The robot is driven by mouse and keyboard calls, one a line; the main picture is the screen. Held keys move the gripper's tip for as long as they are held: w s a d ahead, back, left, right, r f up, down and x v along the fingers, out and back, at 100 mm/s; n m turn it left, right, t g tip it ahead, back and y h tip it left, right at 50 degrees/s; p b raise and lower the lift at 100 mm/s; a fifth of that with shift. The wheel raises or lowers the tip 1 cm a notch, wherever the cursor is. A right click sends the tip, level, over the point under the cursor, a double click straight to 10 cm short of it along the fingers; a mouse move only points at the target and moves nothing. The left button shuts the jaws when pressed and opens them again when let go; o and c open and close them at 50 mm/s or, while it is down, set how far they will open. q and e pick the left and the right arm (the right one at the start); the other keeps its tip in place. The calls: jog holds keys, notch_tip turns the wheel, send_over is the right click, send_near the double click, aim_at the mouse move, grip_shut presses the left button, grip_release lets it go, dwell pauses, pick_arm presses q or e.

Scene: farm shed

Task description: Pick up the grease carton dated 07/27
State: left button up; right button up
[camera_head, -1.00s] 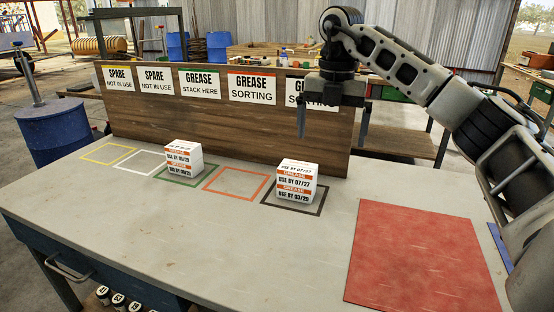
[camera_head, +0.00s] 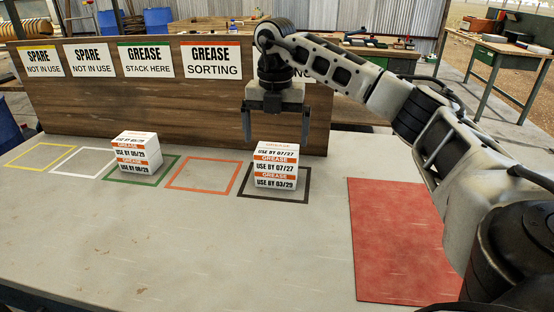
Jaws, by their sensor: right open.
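The grease carton dated 07/27 (camera_head: 276,165) is the upper of two white cartons with orange bands. It rests on a carton dated 03/29 (camera_head: 275,183), inside the black square (camera_head: 244,190). My right gripper (camera_head: 275,135) is open and empty, its fingers pointing down. In the picture it is just above and slightly behind the 07/27 carton, apart from it, with one finger towards each side. Another two-carton stack (camera_head: 136,158) stands in the green square (camera_head: 170,165); its lower label reads 08/29. My left gripper is not in view.
A wooden board (camera_head: 180,110) with signs stands behind the squares; my right arm hides part of the rightmost sign. The orange (camera_head: 238,178), white (camera_head: 55,172) and yellow (camera_head: 12,160) squares are empty. A bare red mat (camera_head: 400,245) lies at right. The front tabletop is clear.

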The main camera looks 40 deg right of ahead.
aim_at(276, 151)
jog(key=shift+s+f, duration=0.15)
jog(key=shift+f, duration=2.55)
jog(key=c, duration=0.9)
jog(key=shift+o, duration=0.2)
